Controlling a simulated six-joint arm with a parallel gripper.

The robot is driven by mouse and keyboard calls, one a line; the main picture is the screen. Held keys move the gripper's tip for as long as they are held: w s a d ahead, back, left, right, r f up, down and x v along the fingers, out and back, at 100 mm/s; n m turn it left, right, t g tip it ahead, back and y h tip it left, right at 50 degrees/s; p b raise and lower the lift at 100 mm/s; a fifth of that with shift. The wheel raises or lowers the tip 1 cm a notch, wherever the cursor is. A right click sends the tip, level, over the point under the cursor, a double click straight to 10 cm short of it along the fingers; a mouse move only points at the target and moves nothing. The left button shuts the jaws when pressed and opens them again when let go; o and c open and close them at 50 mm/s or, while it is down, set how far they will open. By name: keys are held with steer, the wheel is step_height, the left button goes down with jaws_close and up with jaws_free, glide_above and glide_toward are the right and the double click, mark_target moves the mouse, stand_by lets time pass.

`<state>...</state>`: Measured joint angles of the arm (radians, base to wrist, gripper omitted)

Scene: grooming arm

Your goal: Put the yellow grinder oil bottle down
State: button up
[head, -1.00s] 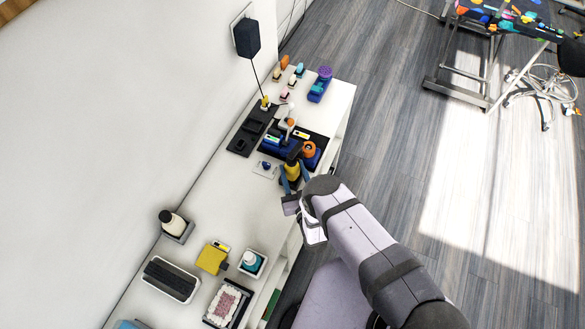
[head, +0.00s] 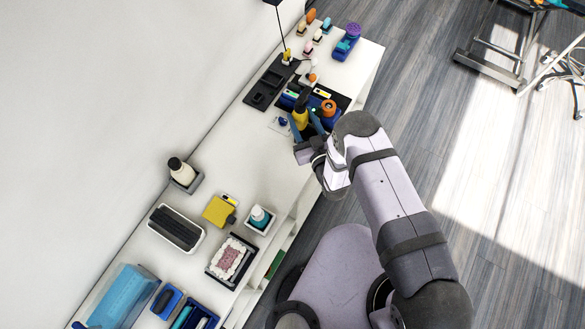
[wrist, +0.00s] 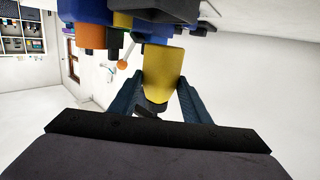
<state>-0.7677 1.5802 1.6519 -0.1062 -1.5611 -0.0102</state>
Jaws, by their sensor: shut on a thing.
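My gripper (head: 304,129) has its blue fingers shut on the yellow grinder oil bottle (head: 300,118), at the front edge of a dark tray. The bottle has a yellow body and a dark top. In the wrist view, the bottle (wrist: 163,72) sits between the two fingers (wrist: 155,100), with its dark end towards my palm. That view looks upside down, with tray items along its top. Whether the bottle's base touches the surface below is hidden.
The dark tray holds blue items and an orange-topped container (head: 328,107). The white counter (head: 232,147) is clear further left. A yellow block (head: 218,211) and a teal-labelled bottle (head: 260,216) stand nearer.

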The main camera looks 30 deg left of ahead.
mark_target(297, 123)
steer(key=g+b, duration=0.1)
steer(key=a+n+y+b, duration=0.1)
steer(key=b, duration=0.1)
steer(key=shift+r+n+g+y+b, duration=0.25)
steer(key=shift+n+g+y+b, duration=0.05)
steer(key=shift+g, duration=0.1)
steer(key=s+n+g+b, duration=0.1)
steer(key=b, duration=0.1)
steer(key=s+r+n+g+y+b, duration=0.1)
steer(key=g+b, duration=0.1)
steer(key=b, duration=0.1)
steer(key=s+d+r+n+g+b, duration=0.1)
steer(key=b, duration=0.1)
steer(key=shift+s+r+y, duration=0.1)
steer(key=shift+s+y, duration=0.15)
steer(key=shift+y, duration=0.15)
steer(key=s+d+r+n+g+b, duration=0.1)
steer(key=s+d+n+g+b, duration=0.3)
steer(key=s+d+g+b, duration=0.35)
steer(key=shift+t+y, duration=0.3)
steer(key=shift+t, duration=0.35)
steer(key=shift+s+a+f, duration=0.3)
steer(key=shift+f, duration=1.35)
steer(key=shift+s+a+f, duration=0.25)
steer(key=shift+a+f, duration=0.1)
steer(key=shift+f, duration=1.3)
steer(key=shift+s+a+f, duration=0.3)
steer(key=shift+f, duration=1.35)
